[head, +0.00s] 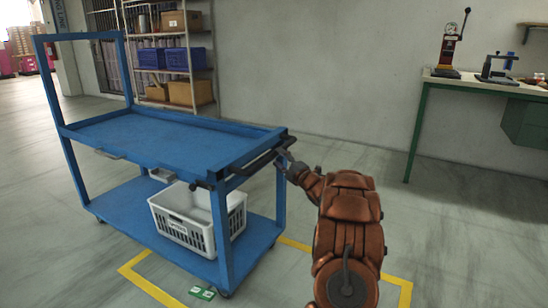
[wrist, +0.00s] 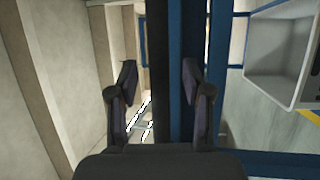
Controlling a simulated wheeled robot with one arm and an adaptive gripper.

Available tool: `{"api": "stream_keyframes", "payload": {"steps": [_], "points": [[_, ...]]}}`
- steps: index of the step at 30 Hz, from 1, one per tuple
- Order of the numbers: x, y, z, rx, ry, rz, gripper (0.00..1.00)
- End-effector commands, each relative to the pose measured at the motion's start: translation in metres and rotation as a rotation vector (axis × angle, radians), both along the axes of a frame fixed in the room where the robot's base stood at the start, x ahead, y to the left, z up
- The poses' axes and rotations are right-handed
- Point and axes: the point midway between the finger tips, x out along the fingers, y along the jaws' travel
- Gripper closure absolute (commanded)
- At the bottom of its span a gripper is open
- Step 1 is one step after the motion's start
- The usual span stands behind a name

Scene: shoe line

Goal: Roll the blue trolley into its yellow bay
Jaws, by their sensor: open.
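The blue trolley (head: 150,136) stands at the left in the head view, upright, with a tall frame at its far end. Its dark handle bar (head: 262,161) is at the near right end. The yellow bay (head: 345,260) is a painted outline on the floor. The trolley's near end overlaps the bay's back-left edge, and most of the trolley lies outside it. My gripper (head: 284,160) is at the handle. In the wrist view my gripper (wrist: 160,82) is open, with the dark bar (wrist: 157,60) between its fingers. I cannot tell whether either finger touches it.
A white crate (head: 208,218) sits on the trolley's lower shelf. A small green-and-white item (head: 202,293) lies on the floor near the front wheel. A storage rack (head: 200,43) stands behind. A green-legged bench (head: 417,133) is at the right wall. Floor between is clear.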

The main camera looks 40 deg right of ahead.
Motion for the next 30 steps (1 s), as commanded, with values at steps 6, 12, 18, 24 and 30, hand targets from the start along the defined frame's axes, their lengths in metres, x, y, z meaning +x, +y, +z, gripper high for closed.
{"api": "stream_keyframes", "payload": {"steps": [6, 12, 18, 24, 30], "points": [[0.026, -0.001, 0.003, -0.002, 0.000, 0.003, 0.51], [0.037, -0.003, 0.008, -0.003, -0.002, 0.002, 0.51], [0.039, -0.003, 0.009, -0.002, -0.002, 0.002, 0.51], [0.039, -0.003, 0.008, -0.001, -0.002, 0.002, 0.56], [0.039, -0.003, 0.008, 0.000, -0.001, 0.001, 0.77]]}}
